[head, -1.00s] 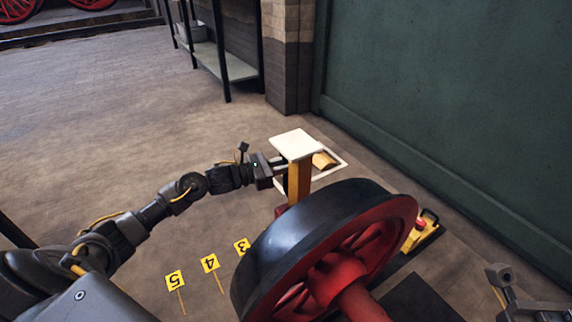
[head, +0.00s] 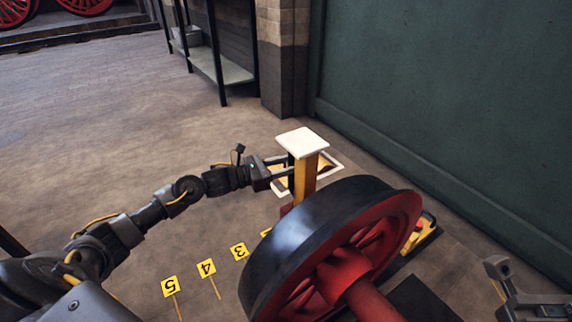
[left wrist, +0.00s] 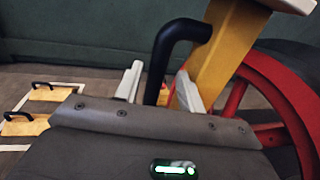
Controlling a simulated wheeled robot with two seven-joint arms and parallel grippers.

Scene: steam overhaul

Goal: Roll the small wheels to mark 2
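The wheel set shows in the head view as a large wheel (head: 300,240) with a black tyre, red spokes and a red axle (head: 372,300). Part of a red spoked wheel also shows in the left wrist view (left wrist: 238,98). A yellow post (head: 306,178) with a white top stands just beyond the wheel. My left gripper (head: 288,176) is at this post. In the left wrist view its fingers (left wrist: 158,90) are apart, with a black bent handle (left wrist: 163,62) between them. My right gripper (head: 525,300) is partly in view at the lower right; its fingers are unclear.
Yellow floor marks 5 (head: 170,286), 4 (head: 206,267) and 3 (head: 239,251) stand left of the wheel; another is partly hidden. Yellow blocks with black handles (left wrist: 28,126) lie behind the post. A green wall (head: 450,100) bounds the right. Floor is open at left.

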